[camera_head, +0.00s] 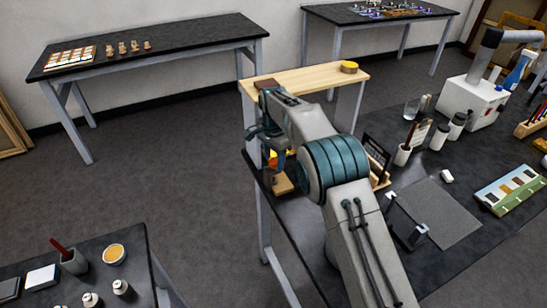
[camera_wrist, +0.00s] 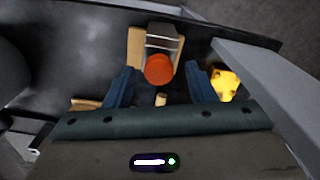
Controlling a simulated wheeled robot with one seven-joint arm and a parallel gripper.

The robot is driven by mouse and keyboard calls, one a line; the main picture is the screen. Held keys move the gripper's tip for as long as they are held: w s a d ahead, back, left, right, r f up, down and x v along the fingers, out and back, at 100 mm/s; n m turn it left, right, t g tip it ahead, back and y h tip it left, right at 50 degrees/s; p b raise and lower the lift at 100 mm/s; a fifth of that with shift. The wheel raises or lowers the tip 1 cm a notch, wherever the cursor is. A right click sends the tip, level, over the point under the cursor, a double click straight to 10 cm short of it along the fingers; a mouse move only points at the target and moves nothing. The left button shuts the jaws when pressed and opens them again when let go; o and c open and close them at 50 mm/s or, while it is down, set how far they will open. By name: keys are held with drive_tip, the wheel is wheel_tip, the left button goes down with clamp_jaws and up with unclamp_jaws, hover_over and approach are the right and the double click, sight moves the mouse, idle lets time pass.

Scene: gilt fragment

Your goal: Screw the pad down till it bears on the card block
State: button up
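In the wrist view, my gripper (camera_wrist: 160,82) has its two blue fingers wide apart, with nothing held. A round orange disc (camera_wrist: 158,69) lies beyond and between the fingertips, apart from both. It sits in front of a grey metal bracket (camera_wrist: 163,40) on a pale wooden block (camera_wrist: 135,48). A small wooden peg (camera_wrist: 160,99) shows between the fingers, nearer the palm. In the head view my gripper (camera_head: 273,150) is over the table's left end, with a wooden piece (camera_head: 282,184) below it. I cannot make out the pad or the card block.
A yellow piece with dark spots (camera_wrist: 226,84) lies beside the right finger. A wooden rack (camera_head: 378,163) and a grey mat (camera_head: 437,212) are to the right of my arm. A pale shelf board (camera_head: 310,79) stands behind. The table edge is close on the left.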

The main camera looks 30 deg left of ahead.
sight(274, 161)
wheel_tip(274, 161, up, 14)
idle(0.6)
drive_tip(key=shift+f, duration=0.15)
idle(0.3)
